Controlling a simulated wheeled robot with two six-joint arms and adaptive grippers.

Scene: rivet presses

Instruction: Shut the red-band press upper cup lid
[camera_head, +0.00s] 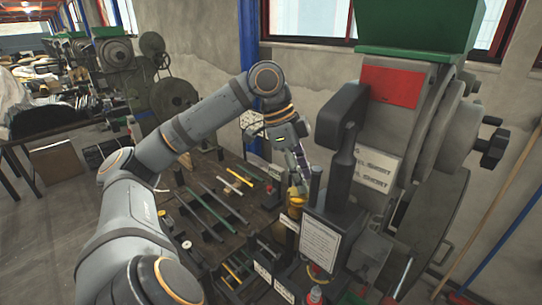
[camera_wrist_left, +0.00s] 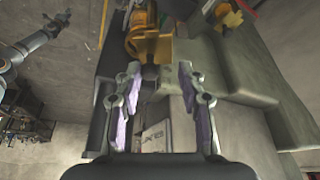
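The press with a red patch (camera_head: 390,87) under its green top stands at the right in the head view. A yellow cup-like part (camera_head: 296,207) sits low on its front, beyond my left gripper (camera_head: 300,165). In the left wrist view a yellow part (camera_wrist_left: 150,42) lies just past the fingertips, with a small dark knob (camera_wrist_left: 150,72) below it. My left gripper (camera_wrist_left: 159,75) has its two purple-padded fingers well apart, with the knob between or just beyond their tips. I cannot tell contact, or how the lid stands. My right gripper is not in view.
A second yellow part (camera_wrist_left: 229,16) shows at the top of the left wrist view. A dark bench (camera_head: 215,215) with rods lies left of the press. A black lever (camera_head: 341,135) and a white label card (camera_head: 319,243) stand close right of my gripper.

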